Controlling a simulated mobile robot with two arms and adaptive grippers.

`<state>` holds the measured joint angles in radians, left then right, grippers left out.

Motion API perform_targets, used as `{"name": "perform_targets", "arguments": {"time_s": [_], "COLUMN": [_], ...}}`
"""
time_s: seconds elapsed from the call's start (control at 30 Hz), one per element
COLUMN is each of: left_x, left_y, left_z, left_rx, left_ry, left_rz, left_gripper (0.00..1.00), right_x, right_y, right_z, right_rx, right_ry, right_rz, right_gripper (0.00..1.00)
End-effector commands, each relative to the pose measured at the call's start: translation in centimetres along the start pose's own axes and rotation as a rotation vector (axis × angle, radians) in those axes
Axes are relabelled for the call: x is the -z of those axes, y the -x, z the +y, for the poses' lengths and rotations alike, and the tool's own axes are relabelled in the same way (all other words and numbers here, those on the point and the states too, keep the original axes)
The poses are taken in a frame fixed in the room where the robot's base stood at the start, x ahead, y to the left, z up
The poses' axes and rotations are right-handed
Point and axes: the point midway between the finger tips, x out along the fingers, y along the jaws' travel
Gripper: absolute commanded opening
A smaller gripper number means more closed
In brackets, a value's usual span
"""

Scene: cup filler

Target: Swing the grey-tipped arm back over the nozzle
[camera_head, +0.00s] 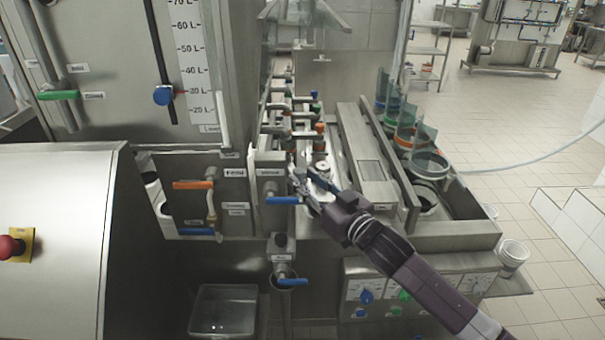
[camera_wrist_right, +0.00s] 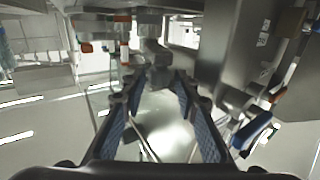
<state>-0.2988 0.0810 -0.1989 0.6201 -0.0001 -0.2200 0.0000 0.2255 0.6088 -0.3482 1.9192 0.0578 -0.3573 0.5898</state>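My right gripper (camera_head: 306,178) reaches in from the lower right over the front end of the filler's row of valve arms. In the right wrist view its blue-padded fingers (camera_wrist_right: 157,84) stand apart. A grey rounded part (camera_wrist_right: 154,50) sits just beyond the fingertips, in line with the gap; it looks like the grey-tipped arm, but contact is unclear. In the head view a round grey piece (camera_head: 322,166) shows just behind the fingers. The nozzle under the arm cannot be made out. My left gripper is out of view.
Other arms have an orange tip (camera_head: 319,128) and a blue tip (camera_head: 314,95) behind. A blue-handled valve (camera_head: 284,200) is close left of the gripper. A grey panel with knobs (camera_head: 417,282) is below.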

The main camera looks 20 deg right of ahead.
Motion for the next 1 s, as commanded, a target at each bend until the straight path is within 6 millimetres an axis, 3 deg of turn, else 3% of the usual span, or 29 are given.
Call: {"name": "perform_targets", "arguments": {"time_s": [0.2,0.47,0.77,1.0], "left_x": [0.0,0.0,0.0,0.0], "left_y": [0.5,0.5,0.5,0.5], "left_z": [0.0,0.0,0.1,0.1], "left_rx": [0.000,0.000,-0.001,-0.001], "left_ry": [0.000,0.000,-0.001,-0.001], "left_rz": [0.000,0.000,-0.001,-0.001], "left_gripper": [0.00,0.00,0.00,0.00], "right_x": [0.0,-0.1,-0.1,-0.1], "right_y": [-1.7,-1.8,-1.8,-1.8], "right_z": [0.0,0.0,0.0,0.0], "right_rx": [0.000,0.000,0.000,0.000], "right_ry": [0.000,0.000,0.000,0.000], "right_rz": [-0.001,-0.001,-0.002,-0.002], "right_gripper": [0.28,0.28,0.00,0.00]}}
